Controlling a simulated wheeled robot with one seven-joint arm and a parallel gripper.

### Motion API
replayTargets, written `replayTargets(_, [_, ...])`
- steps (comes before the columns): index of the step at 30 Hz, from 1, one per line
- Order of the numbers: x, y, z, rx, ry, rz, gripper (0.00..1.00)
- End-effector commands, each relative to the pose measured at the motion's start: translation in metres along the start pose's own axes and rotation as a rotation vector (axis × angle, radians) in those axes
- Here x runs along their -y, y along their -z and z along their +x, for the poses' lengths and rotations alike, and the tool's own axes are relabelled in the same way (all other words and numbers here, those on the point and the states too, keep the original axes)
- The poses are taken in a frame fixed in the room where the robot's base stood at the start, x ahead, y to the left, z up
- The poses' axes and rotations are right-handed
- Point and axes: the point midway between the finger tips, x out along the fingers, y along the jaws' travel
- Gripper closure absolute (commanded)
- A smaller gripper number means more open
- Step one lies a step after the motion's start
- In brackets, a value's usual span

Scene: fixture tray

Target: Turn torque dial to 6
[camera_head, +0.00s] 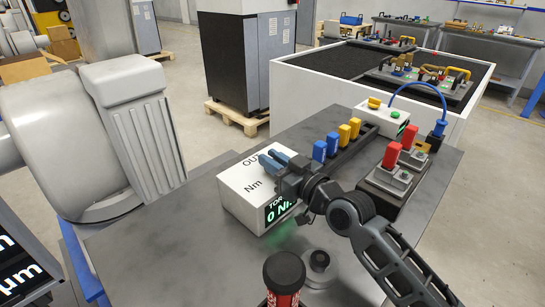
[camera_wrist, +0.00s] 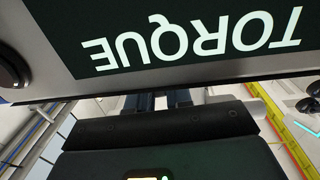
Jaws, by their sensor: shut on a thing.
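A white box (camera_head: 236,199) stands on the grey bench, with "Nm" lettering on its top. Its front display (camera_head: 280,208) reads 0; the upside-down word "TORQUE" fills the wrist view (camera_wrist: 190,40). My gripper (camera_head: 272,162) reaches over the top of the box, its two blue fingers lying above the lettering; their ends show dimly in the wrist view (camera_wrist: 165,101). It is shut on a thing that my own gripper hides. I cannot make out the dial there. A dark round knob (camera_wrist: 10,72) shows partly at the wrist view's left edge.
Blue (camera_head: 319,151) and yellow (camera_head: 344,134) handled pieces stand in a rack behind the box. Red-handled pieces (camera_head: 392,155) sit on a dark fixture to the right. A red-and-black cylinder (camera_head: 284,280) is at the front. The bench left of the box is clear.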

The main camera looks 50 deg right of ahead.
Motion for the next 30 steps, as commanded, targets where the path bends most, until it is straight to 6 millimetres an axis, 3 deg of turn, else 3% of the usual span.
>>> replayTargets(30, [-0.0013,-0.0089,-0.0011,0.021,-0.216,0.0,1.0])
